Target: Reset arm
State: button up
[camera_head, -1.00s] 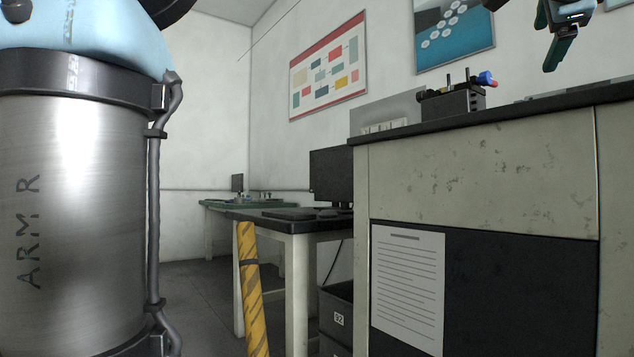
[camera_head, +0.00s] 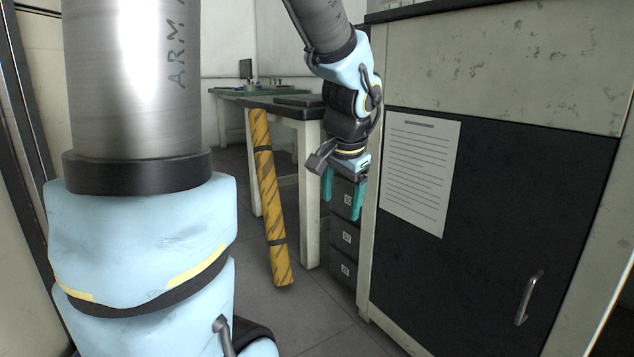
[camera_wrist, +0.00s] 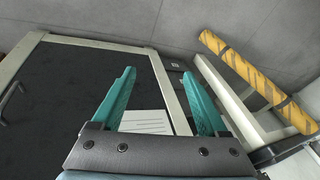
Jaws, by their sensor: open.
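My gripper (camera_head: 342,192) hangs pointing down at the end of my arm, left of the bench cabinet's front corner. Its two teal fingers are spread apart with nothing between them. The open fingers also show in the wrist view (camera_wrist: 163,105), above the floor and the cabinet front. My large silver and light-blue arm links fill the left of the head view.
The bench cabinet (camera_head: 480,240) with a dark door, a handle and a paper sheet (camera_head: 418,170) stands on the right. A yellow-black striped post (camera_head: 270,200) leans by a table (camera_head: 308,190). Dark drawers (camera_head: 344,240) sit behind my gripper. Grey floor lies open below.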

jog(key=s+a+f+n+g, duration=0.3)
jog(key=s+a+f+n, duration=0.55)
jog(key=a, duration=0.35)
notch_tip(320, 180, up, 38)
jog(key=p, duration=3.8)
jog(key=shift+w+d+f+m+p, duration=0.15)
jog(key=shift+w+d+m+p, duration=0.15)
jog(key=shift+w+m+p, duration=0.1)
jog(key=shift+c, duration=0.3)
